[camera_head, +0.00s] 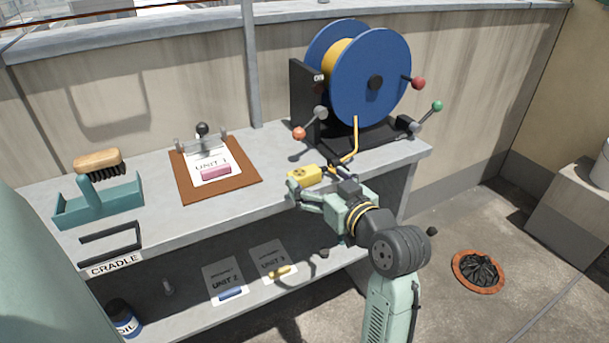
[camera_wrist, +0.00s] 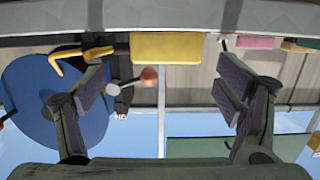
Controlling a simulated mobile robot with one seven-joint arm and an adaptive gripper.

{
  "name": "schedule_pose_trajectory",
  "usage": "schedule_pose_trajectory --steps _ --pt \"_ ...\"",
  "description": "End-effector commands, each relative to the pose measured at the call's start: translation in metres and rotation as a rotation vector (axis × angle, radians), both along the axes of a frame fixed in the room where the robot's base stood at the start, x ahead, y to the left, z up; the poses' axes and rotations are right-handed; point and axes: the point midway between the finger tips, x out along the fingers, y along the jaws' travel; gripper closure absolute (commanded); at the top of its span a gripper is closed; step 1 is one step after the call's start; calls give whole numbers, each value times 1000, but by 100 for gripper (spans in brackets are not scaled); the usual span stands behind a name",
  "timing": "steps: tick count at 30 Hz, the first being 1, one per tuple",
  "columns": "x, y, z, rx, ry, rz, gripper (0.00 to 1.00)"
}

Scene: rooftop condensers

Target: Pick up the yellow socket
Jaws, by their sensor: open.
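The yellow socket (camera_head: 304,176) lies on the top shelf near its front edge, below the cable reel. It looks like a small block, with dark holes on one face in the head view. A yellow cable (camera_head: 352,145) drops from the reel and runs toward it. My gripper (camera_head: 301,192) is open and empty, just in front of the socket. In the wrist view the socket (camera_wrist: 166,47) sits centred between the spread fingers (camera_wrist: 162,88), near the top and apart from both. Part of the socket's near side is hidden by my gripper in the head view.
The blue cable reel (camera_head: 372,80), with red and green knobbed levers, stands right behind the socket. Papers and an oil bottle (camera_head: 123,318) occupy the lower shelf.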

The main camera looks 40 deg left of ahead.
Motion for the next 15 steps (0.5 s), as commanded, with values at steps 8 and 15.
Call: schedule_pose_trajectory --steps 8,15 --pt "6 37 -3 -1 2 4 13" --pt "13 51 -7 1 0 1 13"
